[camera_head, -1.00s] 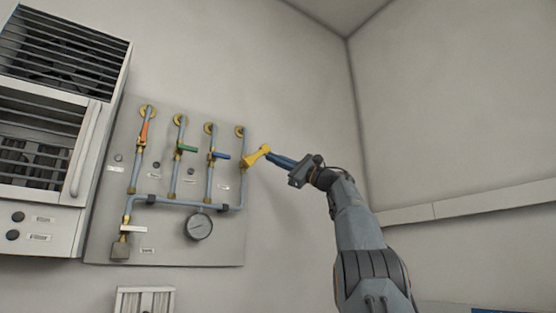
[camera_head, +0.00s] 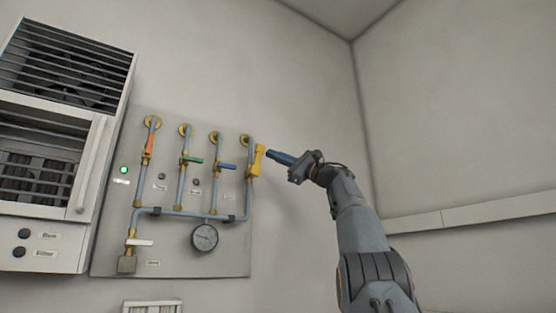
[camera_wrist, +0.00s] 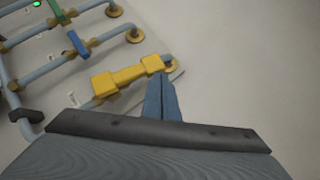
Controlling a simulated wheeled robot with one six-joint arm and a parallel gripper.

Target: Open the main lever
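A grey wall panel (camera_head: 170,258) carries pipes with several coloured valve levers. The yellow lever (camera_head: 257,162) stands nearly upright, in line with the rightmost pipe. It also shows in the wrist view (camera_wrist: 128,76). The orange lever (camera_head: 149,144) lies along its pipe. The green lever (camera_head: 193,160) and blue lever (camera_head: 227,166) stick out across theirs. A white lever (camera_head: 140,242) sits crosswise at the lower left pipe; I cannot read which label says main. My gripper (camera_head: 269,153) has its blue fingers together and empty, just right of the yellow lever. Contact is unclear.
A round gauge (camera_head: 204,237) hangs below the horizontal pipe. A green light (camera_head: 123,170) glows on the panel's left. A white vented unit (camera_head: 88,160) stands left of the panel. The wall right of the panel is bare.

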